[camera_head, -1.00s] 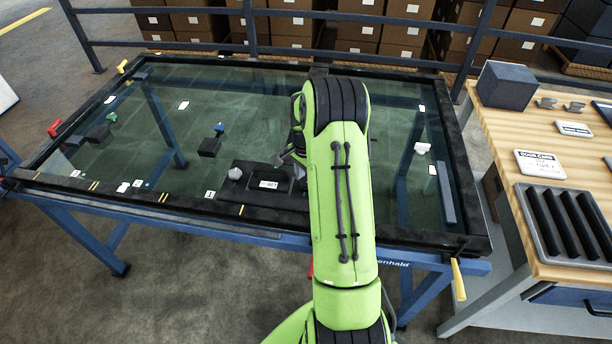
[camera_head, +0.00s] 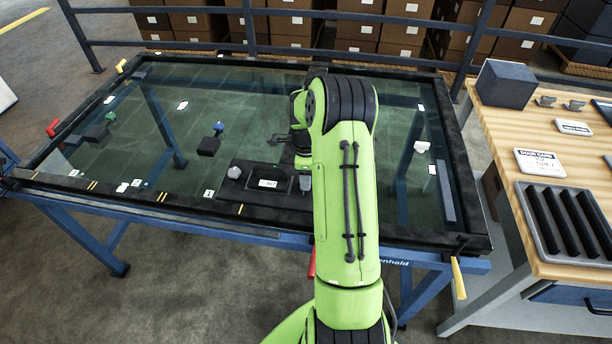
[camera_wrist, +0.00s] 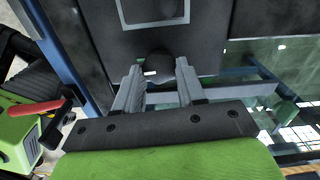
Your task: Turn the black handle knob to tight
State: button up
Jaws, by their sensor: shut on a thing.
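A dark rounded knob (camera_wrist: 158,62) sits between my fingertips in the wrist view, against a black plate (camera_wrist: 190,42) with a grey rectangular outline. My gripper (camera_wrist: 158,78) is shut on this knob, with one finger on each side. Its lower part is hidden between the fingers. In the head view my gripper (camera_head: 283,143) is partly behind my green arm, at the back of the black plate (camera_head: 240,190) on the glass table. The knob itself cannot be made out there. A grey knob (camera_head: 234,172) stands at the plate's left and another (camera_head: 305,183) at its right.
The glass table (camera_head: 120,190) has a black frame and blue legs. A wooden bench (camera_head: 497,135) with a ribbed tray (camera_head: 527,225) is at the right. The glass between holds open room.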

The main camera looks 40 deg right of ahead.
jog(key=shift+m, duration=0.5)
jog(key=o, duration=1.1)
jog(key=shift+c, duration=0.2)
notch_tip(320, 180, up, 16)
jog(key=p, duration=0.3)
jog(key=shift+f, duration=0.1)
